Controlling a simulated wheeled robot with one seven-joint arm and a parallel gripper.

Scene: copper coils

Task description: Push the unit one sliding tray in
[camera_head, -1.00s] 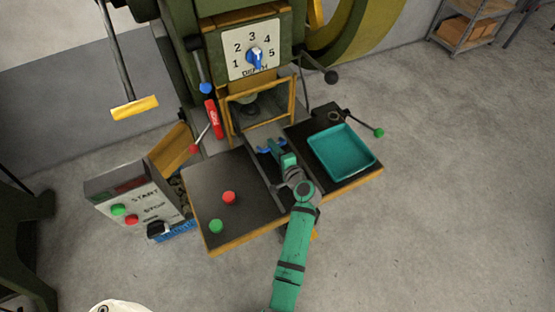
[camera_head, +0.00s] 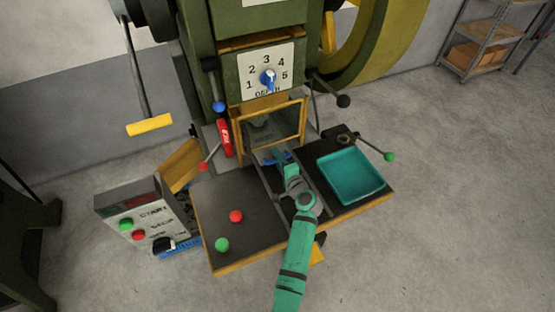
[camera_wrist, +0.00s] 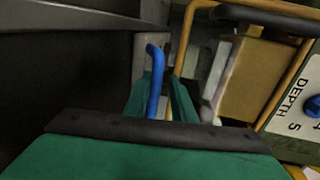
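The sliding tray (camera_head: 270,173) lies in the channel across the middle of the machine's dark table. Its blue handle (camera_head: 270,161) sits at the near side of the yellow-framed guard opening. My gripper (camera_head: 282,163) is at the handle, with my green arm reaching in from the front. In the wrist view, the blue handle (camera_wrist: 154,82) stands between the two green fingers of my gripper (camera_wrist: 160,98), which appear closed around it. The far part of the tray is hidden under the guard and the machine.
A yellow-framed guard (camera_head: 303,125) stands just beyond my gripper. A teal bin (camera_head: 352,175) is on the table's right, near a green-knobbed lever (camera_head: 388,156). Red (camera_head: 236,216) and green (camera_head: 222,244) buttons are on the left. The table's front edge (camera_head: 245,261) is yellow.

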